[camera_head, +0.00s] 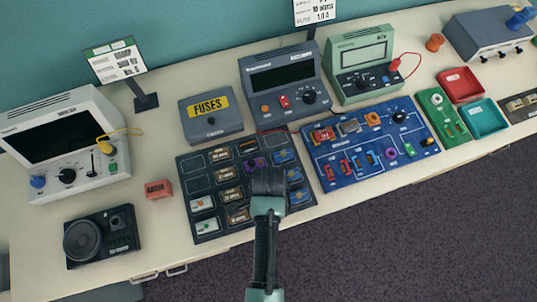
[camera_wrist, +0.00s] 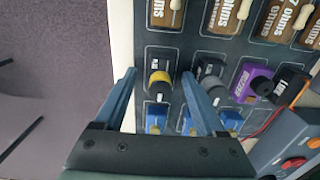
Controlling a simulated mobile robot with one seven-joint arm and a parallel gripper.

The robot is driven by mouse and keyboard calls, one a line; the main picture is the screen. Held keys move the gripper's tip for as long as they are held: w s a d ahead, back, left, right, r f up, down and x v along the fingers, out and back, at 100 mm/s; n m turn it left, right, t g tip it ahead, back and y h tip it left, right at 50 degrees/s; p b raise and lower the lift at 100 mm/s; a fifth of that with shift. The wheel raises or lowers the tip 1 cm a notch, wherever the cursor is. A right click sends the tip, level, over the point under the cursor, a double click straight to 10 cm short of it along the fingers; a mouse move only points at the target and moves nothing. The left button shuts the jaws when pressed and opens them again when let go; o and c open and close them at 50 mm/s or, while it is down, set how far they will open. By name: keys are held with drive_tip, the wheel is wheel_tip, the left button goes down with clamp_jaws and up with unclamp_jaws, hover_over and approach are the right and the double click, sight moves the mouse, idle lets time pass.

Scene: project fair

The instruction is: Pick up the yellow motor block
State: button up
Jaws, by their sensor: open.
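The yellow motor block (camera_wrist: 160,84), a yellow and black round piece with a white label, sits in a cell of the dark parts board (camera_head: 182,160). In the wrist view it lies between the two blue fingers of my gripper (camera_wrist: 159,76), which is open and empty. I cannot tell from this view how far the fingertips are above the board. In the head view my gripper (camera_head: 268,184) is over the board's right part and hides the yellow block. A grey block (camera_wrist: 212,84) sits in the neighbouring cell, close to the right finger.
A purple buzzer (camera_wrist: 250,84), brown resistor blocks (camera_wrist: 232,14) and blue blocks (camera_wrist: 156,116) fill nearby cells. The blue circuit board (camera_head: 345,183) lies to the right. The fuses box (camera_head: 211,125) and grey meter (camera_head: 285,110) stand behind.

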clamp_jaws()
idle(0.3)
drive_tip(key=shift+r, duration=0.1)
